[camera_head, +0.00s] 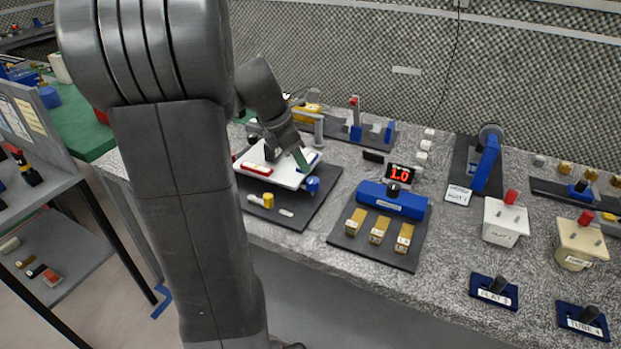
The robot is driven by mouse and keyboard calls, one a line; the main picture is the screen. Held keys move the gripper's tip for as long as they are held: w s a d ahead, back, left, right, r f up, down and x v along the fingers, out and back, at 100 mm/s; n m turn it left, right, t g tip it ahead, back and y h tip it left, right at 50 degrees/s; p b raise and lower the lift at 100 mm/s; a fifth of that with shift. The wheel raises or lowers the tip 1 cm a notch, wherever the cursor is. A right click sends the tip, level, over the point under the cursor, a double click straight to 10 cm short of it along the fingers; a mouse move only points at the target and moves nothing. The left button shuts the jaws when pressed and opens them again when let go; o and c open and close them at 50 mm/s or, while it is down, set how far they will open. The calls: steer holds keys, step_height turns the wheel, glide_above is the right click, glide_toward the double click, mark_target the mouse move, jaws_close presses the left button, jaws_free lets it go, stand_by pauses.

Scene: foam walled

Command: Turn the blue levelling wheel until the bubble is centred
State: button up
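The blue levelling wheel (313,184) is at the right front corner of a white levelling plate (279,175). The plate stands on a dark base board. My gripper (301,158) is above the right part of the plate, up and left of the blue wheel, seemingly apart from it. My arm hides part of the plate, and the fingertips are too small to tell open from shut. A narrow green piece shows at the gripper's end; I cannot tell whether it is a fingertip or a part of the plate. The bubble cannot be made out.
To the right is a blue unit (392,199) with a red display (400,174) and brass blocks. A post fixture (355,122) stands behind.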

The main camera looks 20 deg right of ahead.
mark_target(312, 180)
steer(key=x, duration=0.7)
steer(key=shift+f+b, duration=0.1)
steer(key=shift+b, duration=0.25)
steer(key=c, duration=0.7)
